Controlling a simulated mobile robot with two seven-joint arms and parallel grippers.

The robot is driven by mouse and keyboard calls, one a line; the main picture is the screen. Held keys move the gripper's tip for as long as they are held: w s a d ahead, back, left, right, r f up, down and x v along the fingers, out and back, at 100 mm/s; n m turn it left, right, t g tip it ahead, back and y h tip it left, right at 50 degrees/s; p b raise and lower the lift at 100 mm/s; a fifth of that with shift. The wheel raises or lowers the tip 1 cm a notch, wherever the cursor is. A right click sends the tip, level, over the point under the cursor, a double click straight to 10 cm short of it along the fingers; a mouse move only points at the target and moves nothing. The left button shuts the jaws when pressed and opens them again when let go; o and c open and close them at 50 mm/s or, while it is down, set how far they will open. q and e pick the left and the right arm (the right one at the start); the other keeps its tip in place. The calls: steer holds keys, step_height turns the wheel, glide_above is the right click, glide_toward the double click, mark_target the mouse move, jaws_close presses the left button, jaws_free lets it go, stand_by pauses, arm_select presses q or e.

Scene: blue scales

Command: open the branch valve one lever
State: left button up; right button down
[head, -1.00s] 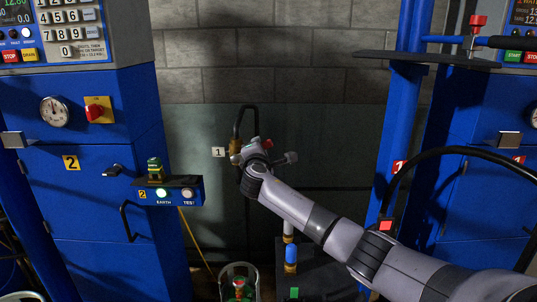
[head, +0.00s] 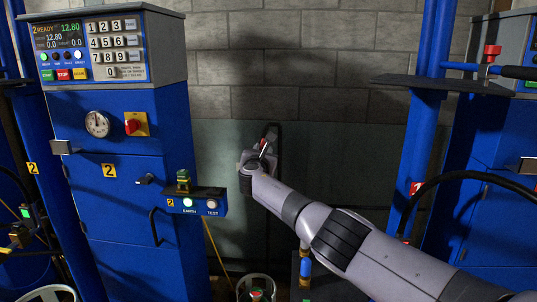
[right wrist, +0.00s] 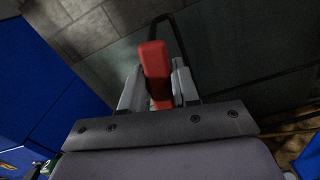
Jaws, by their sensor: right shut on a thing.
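The red lever (right wrist: 154,70) stands between the two grey fingers of my right gripper (right wrist: 158,88) in the right wrist view, with its upper end sticking out past them. In the head view my right gripper (head: 258,157) is at the wall behind the two blue cabinets, and a small part of the red lever (head: 263,145) shows there, pointing up. The gripper is shut on the lever. The valve body is mostly hidden behind my gripper and arm. A dark hose (head: 273,130) loops just above and behind it. My left gripper is not in view.
A blue cabinet (head: 130,210) marked 2 stands at the left, with a small earth/test box (head: 197,206) jutting out. A blue post (head: 412,150) with a dark shelf (head: 440,84) stands at the right. A black hose (head: 470,177) curves behind my arm.

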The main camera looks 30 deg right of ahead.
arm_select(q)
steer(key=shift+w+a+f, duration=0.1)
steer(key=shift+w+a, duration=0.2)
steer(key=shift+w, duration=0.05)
arm_select(e)
steer(key=shift+w+a+r+n, duration=0.1)
steer(key=shift+w+a+n, duration=0.3)
steer(key=shift+n, duration=0.35)
steer(key=shift+w+a+r+n, duration=0.1)
steer(key=shift+w+a+n, duration=0.2)
steer(key=shift+n, duration=0.45)
steer(key=c, duration=0.9)
jaws_free()
steer(key=shift+a, duration=0.1)
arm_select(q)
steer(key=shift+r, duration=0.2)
arm_select(e)
steer(key=shift+s+a+f, duration=0.1)
arm_select(q)
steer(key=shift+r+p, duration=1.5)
steer(key=shift+p, duration=0.2)
arm_select(e)
steer(key=shift+v, duration=3.45)
